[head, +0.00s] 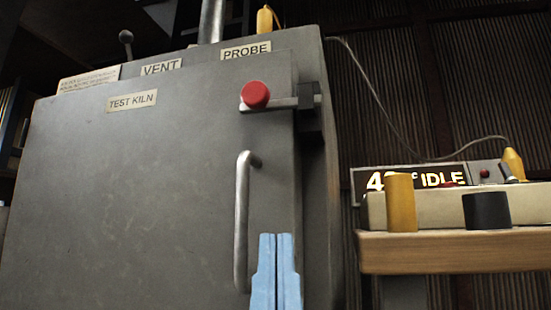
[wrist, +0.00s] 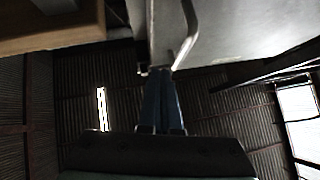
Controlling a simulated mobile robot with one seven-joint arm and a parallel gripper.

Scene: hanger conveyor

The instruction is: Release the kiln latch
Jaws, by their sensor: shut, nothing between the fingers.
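The kiln latch (head: 283,104) is a flat metal bar with a red knob (head: 256,94) at its left end. It lies level across the right edge of the kiln door and meets a dark catch (head: 310,107) on the kiln's side. The grey door (head: 150,190) is shut, with a vertical metal handle (head: 242,220) below the knob. My gripper (head: 275,240) has light blue fingers, shut and empty, pointing up in front of the door. It is right of the handle's lower part and well below the latch. In the wrist view the shut fingers (wrist: 160,75) point towards the kiln.
At the right a wooden shelf (head: 450,252) holds a controller reading IDLE (head: 442,179), a yellow cylinder (head: 400,202) and a black cylinder (head: 486,210). A cable (head: 385,110) runs from the kiln top to the controller. The space between gripper and knob looks clear.

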